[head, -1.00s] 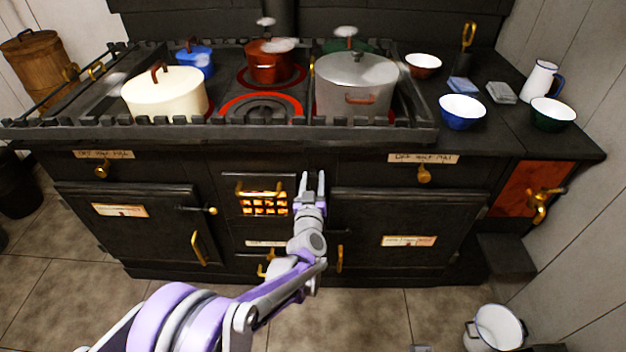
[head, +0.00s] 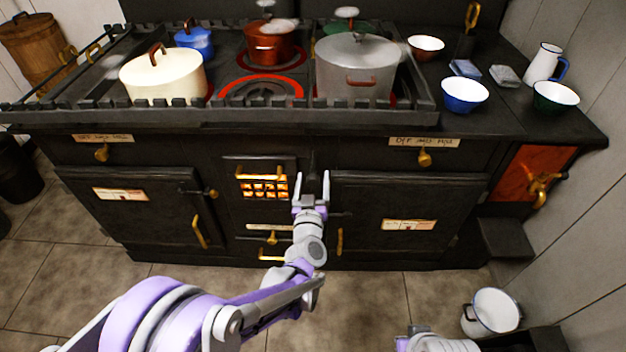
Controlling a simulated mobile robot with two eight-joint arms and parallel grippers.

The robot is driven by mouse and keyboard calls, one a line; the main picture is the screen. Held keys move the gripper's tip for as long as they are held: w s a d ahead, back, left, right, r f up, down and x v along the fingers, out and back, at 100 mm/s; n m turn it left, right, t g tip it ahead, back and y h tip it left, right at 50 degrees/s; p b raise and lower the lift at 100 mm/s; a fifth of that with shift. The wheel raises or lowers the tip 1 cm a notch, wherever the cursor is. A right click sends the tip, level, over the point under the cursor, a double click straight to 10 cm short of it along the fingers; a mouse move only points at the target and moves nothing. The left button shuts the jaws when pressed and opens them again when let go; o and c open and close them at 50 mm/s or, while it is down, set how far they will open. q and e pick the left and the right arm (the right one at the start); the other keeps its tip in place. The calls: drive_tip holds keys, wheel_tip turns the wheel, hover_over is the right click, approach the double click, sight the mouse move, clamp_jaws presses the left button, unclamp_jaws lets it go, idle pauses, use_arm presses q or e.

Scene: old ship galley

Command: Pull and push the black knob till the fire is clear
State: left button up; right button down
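The fire glows orange behind a barred grate (head: 263,187) in the middle of the black stove's front. A small dark upright shape, apparently the black knob (head: 313,161), shows just right of the grate, hard to make out against the black stove. My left gripper (head: 311,183) is in front of it, fingers pointing toward the stove and spread apart with nothing between them. The knob shows just above the gap between the fingertips. I cannot tell whether they touch it. Part of my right arm shows at the bottom edge; its fingers are not visible.
The stove top carries a cream pot (head: 163,78), a grey pot (head: 356,72) and a red pot (head: 270,45). Oven doors with brass handles flank the grate. A white bucket (head: 491,312) stands on the floor at right. The floor before the stove is otherwise mostly clear.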

use_arm(q)
drive_tip(key=s, duration=1)
drive_tip(key=shift+s+a+p, duration=0.25)
drive_tip(key=shift+s+p, duration=0.15)
drive_tip(key=shift+p, duration=0.05)
drive_tip(key=shift+c, duration=0.3)
